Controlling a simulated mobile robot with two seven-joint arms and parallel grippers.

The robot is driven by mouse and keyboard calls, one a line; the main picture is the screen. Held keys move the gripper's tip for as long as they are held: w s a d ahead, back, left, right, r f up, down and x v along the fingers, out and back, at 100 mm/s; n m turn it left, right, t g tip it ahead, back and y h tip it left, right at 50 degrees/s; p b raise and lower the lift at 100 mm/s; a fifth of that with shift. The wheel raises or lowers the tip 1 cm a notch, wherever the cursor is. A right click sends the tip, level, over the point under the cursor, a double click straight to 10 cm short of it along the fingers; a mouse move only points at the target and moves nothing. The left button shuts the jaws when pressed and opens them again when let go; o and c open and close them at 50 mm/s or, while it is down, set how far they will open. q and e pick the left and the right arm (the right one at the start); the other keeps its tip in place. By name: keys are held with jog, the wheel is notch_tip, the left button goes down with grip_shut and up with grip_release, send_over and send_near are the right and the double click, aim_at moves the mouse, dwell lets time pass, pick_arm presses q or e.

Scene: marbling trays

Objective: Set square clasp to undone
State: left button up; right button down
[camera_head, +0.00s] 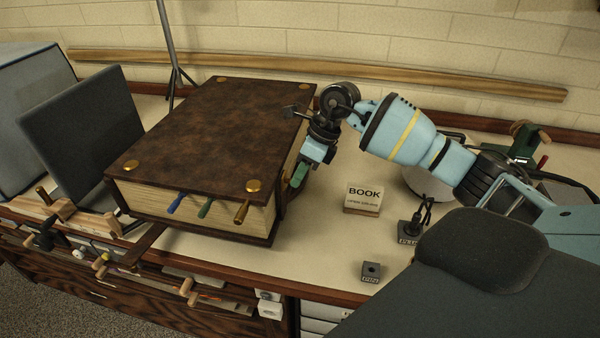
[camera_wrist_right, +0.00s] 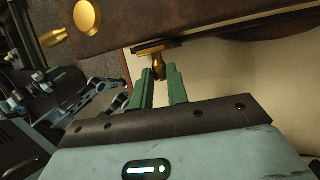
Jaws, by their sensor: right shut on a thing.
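A large brown book (camera_head: 215,125) with brass corner studs lies on the bench, its cover shut. My right gripper (camera_head: 299,178) is at the book's right side in the head view. In the right wrist view its green fingers (camera_wrist_right: 160,85) are shut on a small brass clasp piece (camera_wrist_right: 158,68). This piece hangs from a dark strip (camera_wrist_right: 152,45) at the cover's edge. The clasp's square shape cannot be made out, and in the head view the gripper and the book hide it. My left gripper is not seen.
A dark panel (camera_head: 82,135) stands at left. The bench between book and signs is clear.

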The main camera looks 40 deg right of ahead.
jog(key=shift+d+f, duration=0.1)
pick_arm(q)
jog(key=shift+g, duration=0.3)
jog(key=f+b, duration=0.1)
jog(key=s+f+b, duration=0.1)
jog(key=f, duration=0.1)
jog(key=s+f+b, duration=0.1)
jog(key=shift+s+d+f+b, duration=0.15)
jog(key=shift+b, duration=0.25)
pick_arm(e)
jog(key=s+d+f+t+y, duration=0.4)
jog(key=s+f+t, duration=0.1)
jog(key=shift+s+d+n+y, duration=0.3)
jog(key=shift+s+d+n, duration=0.1)
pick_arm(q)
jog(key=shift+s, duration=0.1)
pick_arm(e)
jog(key=shift+f, duration=0.1)
jog(key=c, duration=1.4)
grip_release()
jog(key=shift+s, duration=0.1)
jog(key=shift+o, duration=0.2)
jog(key=shift+d, duration=0.1)
